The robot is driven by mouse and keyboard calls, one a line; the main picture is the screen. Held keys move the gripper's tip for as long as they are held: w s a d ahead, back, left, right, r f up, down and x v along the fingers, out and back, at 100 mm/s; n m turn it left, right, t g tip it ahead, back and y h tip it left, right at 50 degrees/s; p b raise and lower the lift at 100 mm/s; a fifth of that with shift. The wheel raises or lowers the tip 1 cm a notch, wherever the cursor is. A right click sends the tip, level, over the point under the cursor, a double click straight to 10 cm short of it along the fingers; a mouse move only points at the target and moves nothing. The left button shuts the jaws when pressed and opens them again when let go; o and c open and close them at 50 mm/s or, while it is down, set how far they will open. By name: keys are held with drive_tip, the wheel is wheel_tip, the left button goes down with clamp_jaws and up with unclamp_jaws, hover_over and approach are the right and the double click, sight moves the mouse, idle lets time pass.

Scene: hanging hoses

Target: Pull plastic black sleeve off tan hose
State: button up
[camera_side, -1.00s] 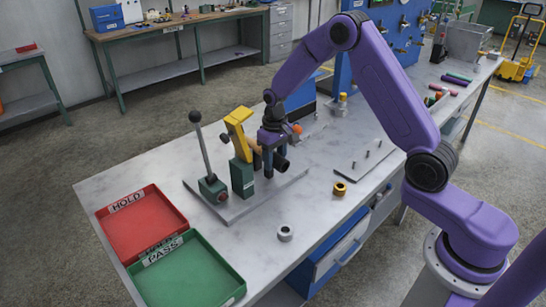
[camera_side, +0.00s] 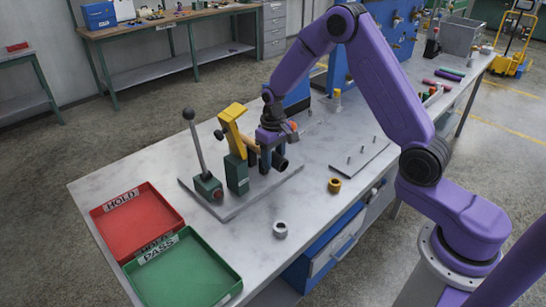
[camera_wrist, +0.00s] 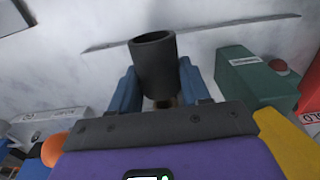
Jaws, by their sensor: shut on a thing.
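The black sleeve (camera_side: 281,163) is a short dark tube at the work fixture, with its open end facing front right in the side view. In the wrist view the sleeve (camera_wrist: 154,66) stands between the two blue fingers. My gripper (camera_side: 266,162) is shut on it, and its fingers (camera_wrist: 158,88) flank the sleeve on both sides. A small bit of the tan hose (camera_wrist: 166,103) shows at the sleeve's near end in the wrist view.
A green block with a yellow clamp (camera_side: 232,123) and a black-knobbed lever (camera_side: 195,145) stand left of my gripper on a grey plate. Red (camera_side: 97,228) and green (camera_side: 128,276) trays lie front left.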

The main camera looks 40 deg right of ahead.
drive_tip(key=shift+r, duration=0.1)
drive_tip(key=shift+r, duration=3.9)
